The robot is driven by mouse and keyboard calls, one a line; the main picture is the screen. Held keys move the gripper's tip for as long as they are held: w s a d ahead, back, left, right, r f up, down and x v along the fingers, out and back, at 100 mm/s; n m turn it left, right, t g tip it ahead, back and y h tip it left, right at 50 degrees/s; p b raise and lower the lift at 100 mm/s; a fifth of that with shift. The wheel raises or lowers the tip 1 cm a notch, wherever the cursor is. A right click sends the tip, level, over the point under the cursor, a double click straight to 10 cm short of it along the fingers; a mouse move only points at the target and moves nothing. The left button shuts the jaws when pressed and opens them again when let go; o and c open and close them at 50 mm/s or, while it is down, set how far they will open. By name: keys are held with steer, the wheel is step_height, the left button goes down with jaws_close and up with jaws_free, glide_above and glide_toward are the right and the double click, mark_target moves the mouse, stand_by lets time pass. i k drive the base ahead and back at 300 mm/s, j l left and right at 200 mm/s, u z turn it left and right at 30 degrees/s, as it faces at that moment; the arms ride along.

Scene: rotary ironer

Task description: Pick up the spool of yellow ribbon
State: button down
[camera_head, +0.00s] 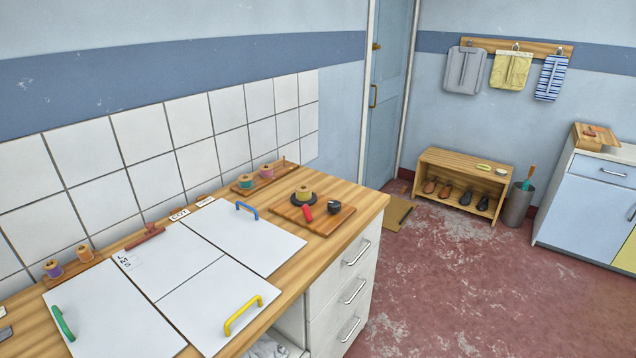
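The spool of yellow ribbon (304,194) stands upright on a round black base on a small wooden board (340,217), near the right end of the wooden counter. A red object (307,212) and a small dark cup-like object (333,206) are beside it on the same board. My gripper is not in view.
White panels with a blue handle (247,210), a yellow handle (243,315) and a green handle (63,323) cover much of the counter (372,200). Other spools stand on a wooden rack (265,179) by the tiles. Open floor (440,270) lies right of the counter.

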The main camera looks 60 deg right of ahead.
mark_target(305, 193)
steer(key=z, duration=1)
